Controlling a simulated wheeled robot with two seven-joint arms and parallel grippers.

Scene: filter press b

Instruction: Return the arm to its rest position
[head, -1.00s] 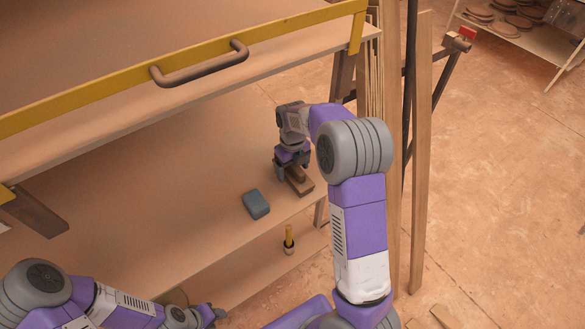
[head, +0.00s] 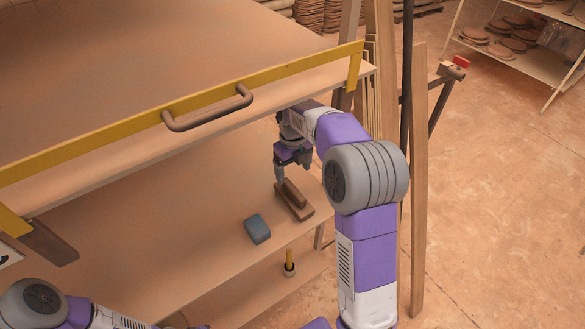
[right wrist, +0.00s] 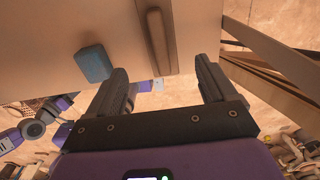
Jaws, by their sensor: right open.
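My right gripper (head: 293,178) is open in the head view, above the far end of a brown wooden block with a raised grip (head: 294,200) on the lower board (head: 160,245). In the right wrist view, the open jaws of my right gripper (right wrist: 165,88) are empty, and the wooden block (right wrist: 157,40) lies beyond the fingertips, apart from them. My right arm reaches up from the bottom of the head view and bends left over the board. My left arm shows only in part at the bottom left; its gripper cannot be made out.
A blue-grey block (head: 257,229) lies left of the wooden block. A yellow bar with a brown handle (head: 207,108) runs along the upper board, close above my right gripper. Upright planks (head: 418,180) stand right of my arm. A yellow-handled tool (head: 289,262) stands below.

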